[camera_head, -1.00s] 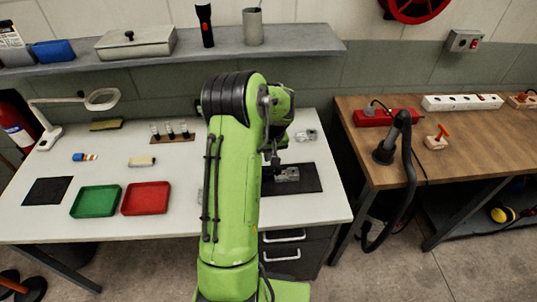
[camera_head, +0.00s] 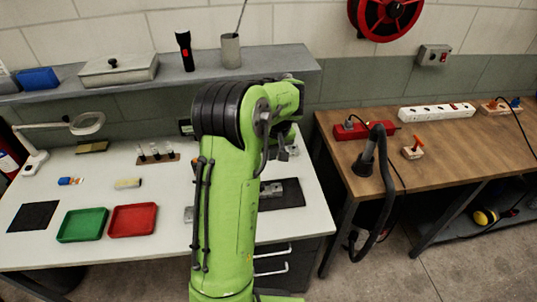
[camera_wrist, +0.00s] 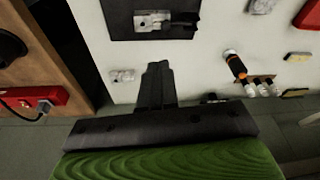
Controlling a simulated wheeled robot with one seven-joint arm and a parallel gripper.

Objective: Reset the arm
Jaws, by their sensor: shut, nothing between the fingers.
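My green arm stands in front of the white table (camera_head: 100,255) in the head view, bent at the elbow and reaching over the table. My gripper (camera_wrist: 158,68) shows in the wrist view with its dark fingers together and nothing between them. It is above the white table, apart from the objects there. In the head view it shows only partly, at the end of the arm (camera_head: 283,153). A metal part (camera_head: 272,190) lies on a black mat (camera_head: 293,197) to the right of my arm. The mat also shows at the top of the wrist view (camera_wrist: 120,28).
A green tray (camera_head: 83,226), a red tray (camera_head: 133,220) and a black pad (camera_head: 33,216) lie on the table's left. A shelf (camera_head: 270,66) runs behind. The wooden bench (camera_head: 460,150) at right holds a black hose arm (camera_head: 384,185) and power strips.

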